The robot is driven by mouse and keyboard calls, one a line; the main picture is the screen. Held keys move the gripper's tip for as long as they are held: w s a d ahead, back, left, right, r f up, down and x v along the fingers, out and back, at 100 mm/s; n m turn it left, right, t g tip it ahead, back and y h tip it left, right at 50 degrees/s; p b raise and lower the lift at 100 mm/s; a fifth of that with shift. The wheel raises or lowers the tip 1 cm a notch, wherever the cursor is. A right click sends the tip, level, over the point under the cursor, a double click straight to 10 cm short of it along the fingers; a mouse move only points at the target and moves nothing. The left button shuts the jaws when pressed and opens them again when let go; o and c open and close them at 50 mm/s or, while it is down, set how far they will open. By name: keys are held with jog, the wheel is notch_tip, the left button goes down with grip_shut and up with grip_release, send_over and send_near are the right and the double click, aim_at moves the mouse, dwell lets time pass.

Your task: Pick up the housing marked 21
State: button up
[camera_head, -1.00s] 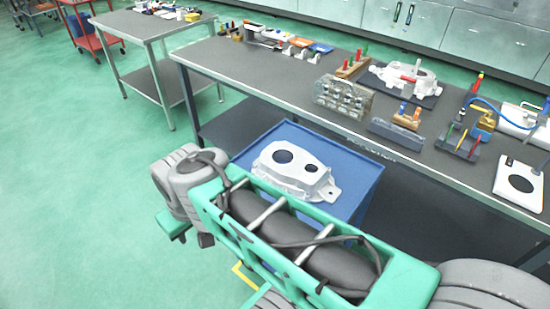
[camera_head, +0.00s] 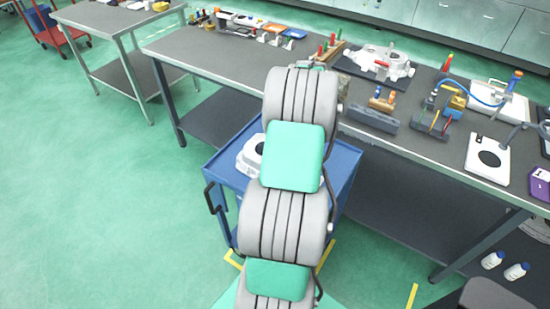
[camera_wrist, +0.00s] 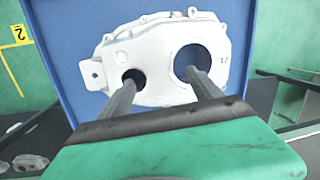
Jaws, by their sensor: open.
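A pale grey cast housing (camera_wrist: 155,50) lies on a blue cart top (camera_wrist: 70,25) in the wrist view. It has a large round hole, a smaller round hole and a side lug. A small dark mark near the large hole is too small to read surely. My gripper (camera_wrist: 161,75) is open above the housing, one finger over the small hole and the other at the large hole's edge. I cannot tell whether they touch it. In the head view my arm hides my gripper and most of the housing (camera_head: 247,156).
The blue cart (camera_head: 345,163) stands beside a long grey workbench (camera_head: 225,52) with castings and fixtures. A white casting (camera_head: 375,62) sits on the bench. A smaller table (camera_head: 110,22) is at upper left. Green floor at left is open.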

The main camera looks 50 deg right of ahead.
jog(key=f, duration=0.3)
jog(key=f+p, duration=0.1)
jog(key=shift+w+a+f, duration=0.1)
jog(key=shift+a+f, duration=0.15)
jog(key=shift+f, duration=0.1)
grip_shut()
dwell(0.4)
jog(key=shift+d+r, duration=0.15)
